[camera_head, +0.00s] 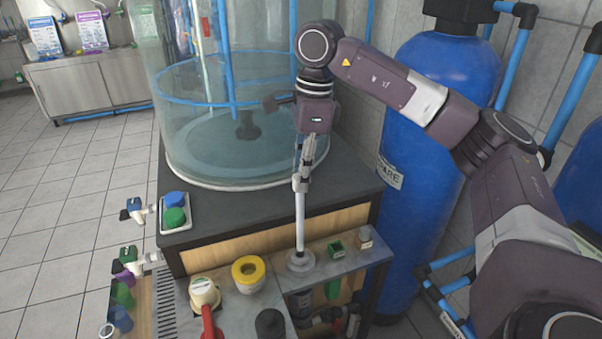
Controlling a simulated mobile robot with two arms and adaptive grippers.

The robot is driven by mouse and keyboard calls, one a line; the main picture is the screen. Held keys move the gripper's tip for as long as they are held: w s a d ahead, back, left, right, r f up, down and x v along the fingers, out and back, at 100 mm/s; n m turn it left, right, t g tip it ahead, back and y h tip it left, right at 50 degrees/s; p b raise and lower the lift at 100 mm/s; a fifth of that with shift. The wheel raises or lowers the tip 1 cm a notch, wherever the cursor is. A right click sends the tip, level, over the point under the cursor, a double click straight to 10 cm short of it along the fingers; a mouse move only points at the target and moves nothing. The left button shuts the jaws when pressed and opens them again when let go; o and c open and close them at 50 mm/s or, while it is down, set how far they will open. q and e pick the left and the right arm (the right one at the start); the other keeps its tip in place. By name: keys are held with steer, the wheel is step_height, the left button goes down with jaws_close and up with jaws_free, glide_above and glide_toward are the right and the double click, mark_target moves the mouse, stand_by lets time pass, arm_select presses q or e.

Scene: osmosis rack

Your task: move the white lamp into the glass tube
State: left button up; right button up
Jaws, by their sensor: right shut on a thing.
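The white lamp (300,218) is a thin white rod, standing nearly upright at the centre. My right gripper (301,181) points down from the arm at the right and is shut on the lamp's upper end. The lamp's lower end meets a round grey fitting (300,263) on the grey shelf. I cannot tell whether it sits in the fitting or just above it. A large clear glass cylinder (180,125) with blue pipes inside stands behind. No separate narrow glass tube shows clearly. My left gripper is not in view.
A dark-topped counter (245,208) lies behind the shelf, with blue and green caps (174,208) on a tray. A blue tank (435,120) stands right.

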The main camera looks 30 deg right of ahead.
stand_by(0.4)
steer(key=shift+f+b, duration=0.35)
steer(key=shift+f, duration=0.1)
steer(key=shift+f+b, duration=1.15)
steer(key=shift+f, duration=0.6)
steer(key=shift+f, duration=0.1)
step_height(320, 180, down, 7)
steer(key=b, duration=0.4)
steer(key=shift+b, duration=0.4)
steer(key=shift+f+b, duration=2.4)
steer(key=shift+f, duration=1)
steer(key=shift+f, duration=0.1)
